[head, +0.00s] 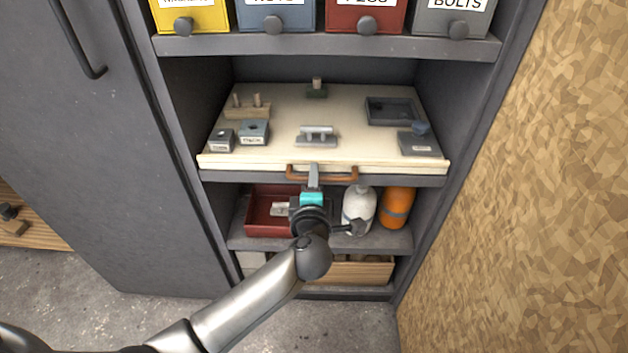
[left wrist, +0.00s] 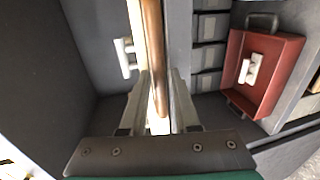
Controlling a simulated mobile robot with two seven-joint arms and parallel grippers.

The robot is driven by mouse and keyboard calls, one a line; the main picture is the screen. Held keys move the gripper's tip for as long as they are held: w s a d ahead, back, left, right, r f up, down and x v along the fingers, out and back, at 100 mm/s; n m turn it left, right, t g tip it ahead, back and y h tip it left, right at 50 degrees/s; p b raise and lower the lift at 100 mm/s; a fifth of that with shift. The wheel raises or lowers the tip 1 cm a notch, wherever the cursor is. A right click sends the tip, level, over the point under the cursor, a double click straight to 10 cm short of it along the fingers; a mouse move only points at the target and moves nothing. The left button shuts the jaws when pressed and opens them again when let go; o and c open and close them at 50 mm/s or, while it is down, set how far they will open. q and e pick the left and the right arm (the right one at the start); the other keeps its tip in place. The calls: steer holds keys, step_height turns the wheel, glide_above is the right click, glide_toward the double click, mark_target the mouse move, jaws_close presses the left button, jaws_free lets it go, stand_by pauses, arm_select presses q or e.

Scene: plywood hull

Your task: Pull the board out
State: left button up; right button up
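The board (head: 280,155) is a pale cream panel with small fixtures on it, lying flat on a shelf of the grey cabinet. An orange-brown bar handle (head: 345,178) runs along its front edge; it also shows in the left wrist view (left wrist: 152,45). My left gripper (head: 314,172) is at the middle of this handle. In the left wrist view, its fingers (left wrist: 160,100) lie on either side of the bar. Whether they press on it I cannot tell. My right gripper is not in view.
Below the board are a red tray (head: 259,224), a white bottle (head: 358,212) and an orange bottle (head: 397,207). Labelled bins stand on the shelf above. A grey door (head: 80,150) is at left and a plywood-like wall (head: 510,200) at right. Floor in front is clear.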

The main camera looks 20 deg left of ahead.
arm_select(q)
steer(key=shift+w, duration=0.15)
jaws_close()
stand_by(1.4)
